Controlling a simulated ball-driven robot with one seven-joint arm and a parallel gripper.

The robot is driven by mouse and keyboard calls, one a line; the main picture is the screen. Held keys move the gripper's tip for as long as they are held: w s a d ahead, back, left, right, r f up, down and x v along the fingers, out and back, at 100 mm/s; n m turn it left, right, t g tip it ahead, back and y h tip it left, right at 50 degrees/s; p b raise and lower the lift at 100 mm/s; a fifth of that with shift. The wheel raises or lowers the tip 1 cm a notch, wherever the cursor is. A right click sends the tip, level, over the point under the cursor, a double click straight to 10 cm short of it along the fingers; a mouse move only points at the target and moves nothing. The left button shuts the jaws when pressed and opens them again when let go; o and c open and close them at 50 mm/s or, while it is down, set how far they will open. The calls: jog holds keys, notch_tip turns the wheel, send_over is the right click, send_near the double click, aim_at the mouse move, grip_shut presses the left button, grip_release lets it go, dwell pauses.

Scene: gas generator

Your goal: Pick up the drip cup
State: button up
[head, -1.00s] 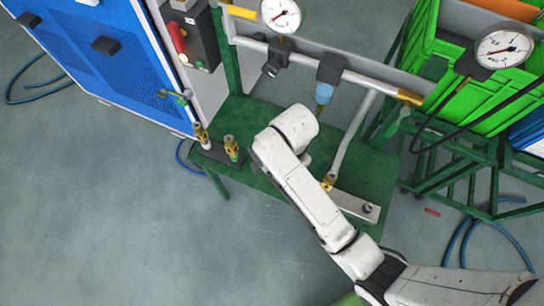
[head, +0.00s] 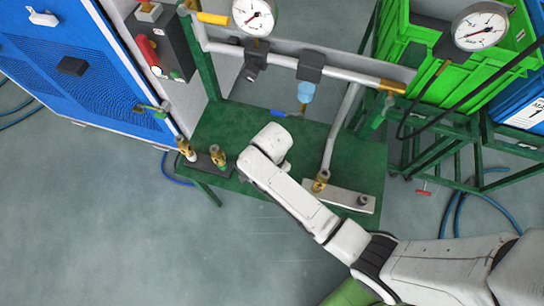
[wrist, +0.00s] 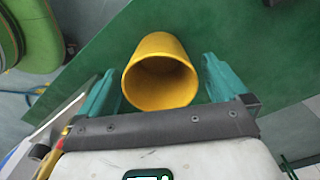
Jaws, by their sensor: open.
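The drip cup, a yellow round cup (wrist: 160,85), shows in the wrist view with its open mouth facing the camera. It is over a green tabletop (wrist: 235,30). My gripper (wrist: 160,68) is open, with one teal finger on each side of the cup. I cannot tell whether the fingers reach past the cup's far end. In the head view my white arm is over the green table (head: 228,125), and the cup and fingers are hidden.
Brass valves (head: 217,158) stand at the table's left edge. A metal block (head: 340,195) lies on the right. Green crates (head: 440,80) are at the right, a blue cabinet (head: 80,65) at the left.

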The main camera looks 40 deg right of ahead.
jog(key=shift+f, duration=0.7)
jog(key=shift+c, duration=0.3)
jog(key=c, duration=1)
jog(key=shift+r, duration=0.1)
